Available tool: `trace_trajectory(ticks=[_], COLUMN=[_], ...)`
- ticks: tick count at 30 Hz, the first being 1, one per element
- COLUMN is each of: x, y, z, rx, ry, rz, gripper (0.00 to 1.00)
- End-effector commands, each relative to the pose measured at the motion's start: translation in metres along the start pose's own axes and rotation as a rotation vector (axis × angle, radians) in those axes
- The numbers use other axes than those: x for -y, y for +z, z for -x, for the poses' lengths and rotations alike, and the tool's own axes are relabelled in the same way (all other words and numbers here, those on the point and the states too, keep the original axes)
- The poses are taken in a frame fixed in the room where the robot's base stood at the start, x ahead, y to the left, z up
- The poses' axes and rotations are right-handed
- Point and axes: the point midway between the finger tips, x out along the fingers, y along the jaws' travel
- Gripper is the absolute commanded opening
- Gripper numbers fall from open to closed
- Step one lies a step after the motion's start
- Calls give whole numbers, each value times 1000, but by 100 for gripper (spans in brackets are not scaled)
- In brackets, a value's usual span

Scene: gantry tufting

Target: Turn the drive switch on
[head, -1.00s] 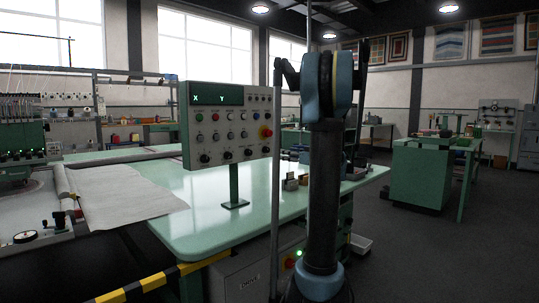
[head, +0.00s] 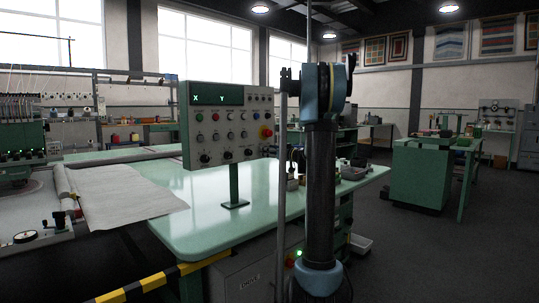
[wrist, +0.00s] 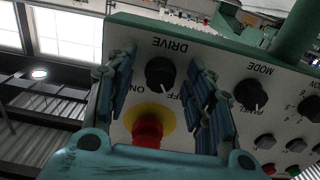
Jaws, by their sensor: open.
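In the wrist view the panel is upside down. The drive switch (wrist: 160,72) is a round black knob with the word DRIVE beside it and ON and OFF marks. My gripper (wrist: 162,65) is open, with one finger on each side of the knob in the picture. I see no contact with it. In the head view the control panel (head: 217,125) stands on a green post; my gripper cannot be made out there.
A red stop button (wrist: 148,130) on a yellow disc sits close to the drive knob, between the gripper's fingers in the picture. The mode knob (wrist: 250,95) is to the right. In the head view a green table (head: 180,220) lies below the panel, with a striped barrier (head: 150,283) in front.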

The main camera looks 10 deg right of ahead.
Motion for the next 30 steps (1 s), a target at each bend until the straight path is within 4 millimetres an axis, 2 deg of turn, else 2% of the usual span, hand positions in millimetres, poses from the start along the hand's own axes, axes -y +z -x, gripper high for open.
trace_trajectory(ticks=[7,12,13,23,30], x=[0,0,0,-3,-3], y=[0,0,0,0,0], z=[0,0,0,1,1], rx=[0,0,0,0,0], ry=[0,0,0,3,4], rz=[0,0,0,-24,-139], gripper=[46,8,4,4,4])
